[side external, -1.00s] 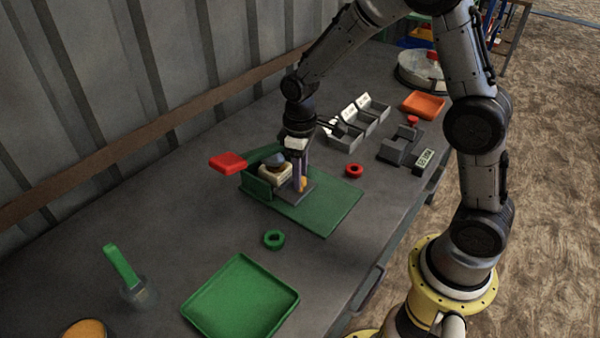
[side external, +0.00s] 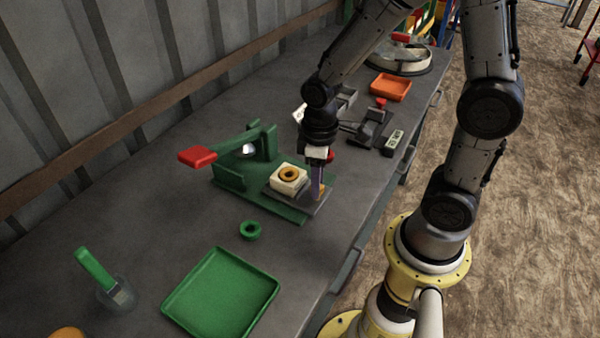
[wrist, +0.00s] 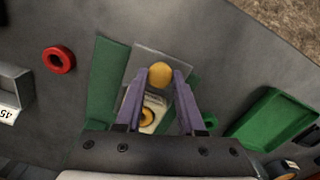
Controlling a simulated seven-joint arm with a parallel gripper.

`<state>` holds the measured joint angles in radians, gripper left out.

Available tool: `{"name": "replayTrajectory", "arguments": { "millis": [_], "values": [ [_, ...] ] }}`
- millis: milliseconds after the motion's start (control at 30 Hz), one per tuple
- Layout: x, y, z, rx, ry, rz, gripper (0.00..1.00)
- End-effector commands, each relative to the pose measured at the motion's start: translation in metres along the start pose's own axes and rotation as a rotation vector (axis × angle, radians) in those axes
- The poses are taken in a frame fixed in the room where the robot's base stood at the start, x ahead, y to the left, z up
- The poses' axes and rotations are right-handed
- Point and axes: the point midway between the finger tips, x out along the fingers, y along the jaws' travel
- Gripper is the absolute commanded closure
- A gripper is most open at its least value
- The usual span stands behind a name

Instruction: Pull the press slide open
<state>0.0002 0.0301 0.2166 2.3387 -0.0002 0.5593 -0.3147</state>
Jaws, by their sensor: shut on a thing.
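The green press (side external: 268,140) stands on a green base, with a red-handled lever (side external: 197,156) raised at the left. The grey slide (side external: 306,201) lies out from under the press, toward the table's front edge. It carries a cream block (side external: 287,186) with an orange ring (side external: 289,174) in its top. My gripper (side external: 318,196) points down at the slide's outer end. In the wrist view the two purple fingers of my gripper (wrist: 160,82) are on either side of a round yellow-orange knob (wrist: 160,74), closed on it. The fingers partly hide the knob in the side view.
A green ring (side external: 250,230) and a green tray (side external: 222,294) lie in front of the press. A red ring (wrist: 59,60) lies beside the base. Grey bins, a dark fixture (side external: 371,126) and an orange tray (side external: 390,86) stand farther back. The table is clear around the green ring.

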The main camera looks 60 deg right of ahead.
Motion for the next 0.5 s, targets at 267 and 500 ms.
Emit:
{"name": "replayTrajectory", "arguments": {
  "millis": [267,500],
  "values": [
    [-0.0021,-0.0002,0.001,-0.001,0.01,0.004,1.0],
    [-0.0016,-0.0003,0.0011,-0.001,0.009,0.003,0.37]
  ]
}}
